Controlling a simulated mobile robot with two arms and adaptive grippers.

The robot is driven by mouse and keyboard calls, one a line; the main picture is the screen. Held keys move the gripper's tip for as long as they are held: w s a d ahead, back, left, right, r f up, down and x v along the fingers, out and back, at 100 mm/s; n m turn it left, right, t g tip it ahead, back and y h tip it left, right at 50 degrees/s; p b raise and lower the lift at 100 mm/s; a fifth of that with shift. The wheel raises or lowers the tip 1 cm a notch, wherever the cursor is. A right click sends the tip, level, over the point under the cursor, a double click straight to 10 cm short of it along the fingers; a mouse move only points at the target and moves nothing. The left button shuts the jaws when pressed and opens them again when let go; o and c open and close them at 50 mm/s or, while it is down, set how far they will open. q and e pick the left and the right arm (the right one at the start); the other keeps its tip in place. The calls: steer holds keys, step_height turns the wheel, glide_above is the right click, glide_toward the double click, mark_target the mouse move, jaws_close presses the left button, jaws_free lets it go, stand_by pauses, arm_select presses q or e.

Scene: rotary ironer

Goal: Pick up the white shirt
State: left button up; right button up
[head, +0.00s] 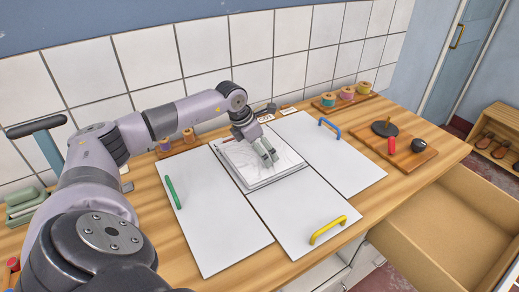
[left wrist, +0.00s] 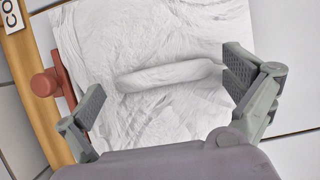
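The white shirt (head: 237,152) lies folded in a wrinkled, flat square on the pale panels of the worktop. In the left wrist view the shirt (left wrist: 165,115) fills the middle, with a raised rounded ridge (left wrist: 168,75) across it. My left gripper (head: 267,157) is over the shirt, pointing down. In the wrist view its fingers (left wrist: 162,88) are wide apart, one on each side of the ridge. Whether the fingertips touch the cloth I cannot tell. My right gripper does not show.
White panels carry green (head: 173,192), yellow (head: 328,230) and blue (head: 330,128) handles. Spools stand behind (head: 328,99). A wooden board (head: 402,152) with small tools lies at right, near an open drawer (head: 440,235). A reddish peg (left wrist: 45,83) is beside the shirt.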

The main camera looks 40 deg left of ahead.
arm_select(q)
steer(key=shift+s+d+r, duration=0.15)
steer(key=shift+s+r, duration=0.05)
steer(key=shift+c, duration=1.3)
steer(key=shift+w+f, duration=0.15)
steer(key=shift+f, duration=0.05)
steer(key=c, duration=0.4)
steer(key=shift+r, duration=0.1)
steer(key=c, duration=0.6)
